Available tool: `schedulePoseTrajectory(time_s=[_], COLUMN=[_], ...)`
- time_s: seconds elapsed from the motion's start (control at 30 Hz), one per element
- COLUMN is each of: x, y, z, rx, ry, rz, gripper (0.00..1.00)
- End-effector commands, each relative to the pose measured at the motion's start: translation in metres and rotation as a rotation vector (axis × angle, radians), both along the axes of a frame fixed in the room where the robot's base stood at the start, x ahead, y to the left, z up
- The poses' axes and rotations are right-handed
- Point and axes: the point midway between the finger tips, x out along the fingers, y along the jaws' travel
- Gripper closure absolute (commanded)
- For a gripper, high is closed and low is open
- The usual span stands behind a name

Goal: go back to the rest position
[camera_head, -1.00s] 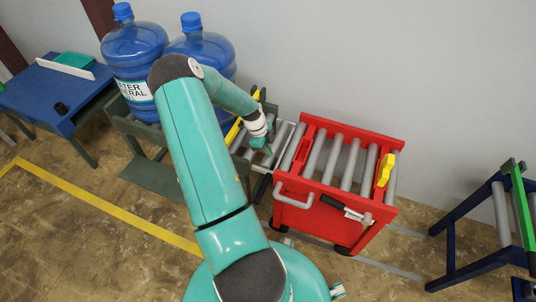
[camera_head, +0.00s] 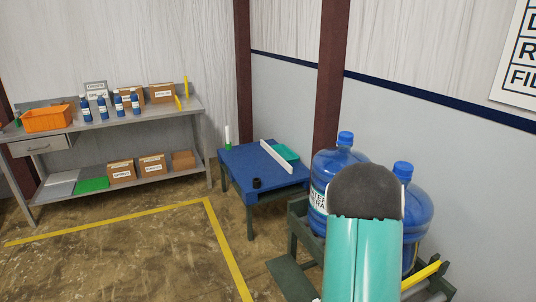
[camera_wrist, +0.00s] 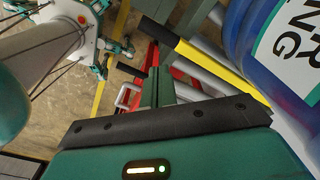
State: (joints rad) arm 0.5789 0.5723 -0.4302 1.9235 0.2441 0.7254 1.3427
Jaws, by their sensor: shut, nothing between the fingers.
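My gripper (camera_wrist: 157,85) shows in the wrist view, its narrow dark green fingers together with nothing between them. Beyond the fingers are part of the red roller cart (camera_wrist: 183,78) and its pale handle. In the head view my bent arm rises at the lower right, in front of the jugs, and the gripper itself is out of sight there. Two blue water jugs, a left one (camera_head: 345,160) and a right one (camera_head: 419,212), stand upright on a dark green stand (camera_head: 297,232). My arm partly covers the right jug.
A yellow bar (camera_head: 421,274) lies beside the jugs; it also crosses the wrist view (camera_wrist: 215,66) close by, next to a jug (camera_wrist: 247,32). A blue table (camera_head: 238,165) and a grey workbench (camera_head: 150,114) with bottles and boxes stand left. Floor at lower left is clear.

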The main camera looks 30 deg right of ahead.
Motion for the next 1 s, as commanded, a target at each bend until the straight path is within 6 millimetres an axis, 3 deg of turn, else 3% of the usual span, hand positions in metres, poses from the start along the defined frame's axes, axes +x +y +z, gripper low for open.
schedulePoseTrajectory(time_s=[0.03, 0.2, 0.47, 0.73, 1.0], x=[0.017, 0.056, 0.081, 0.066, 0.020], y=[0.019, 0.082, 0.186, 0.290, 0.374], z=[0.020, 0.078, 0.157, 0.220, 0.260], rx=[0.002, 0.000, -0.048, -0.160, -0.344], ry=[-0.033, -0.116, -0.216, -0.276, -0.273], rz=[0.094, 0.431, 0.964, 1.523, 2.067], gripper=[1.00, 1.00, 1.00, 1.00, 1.00])
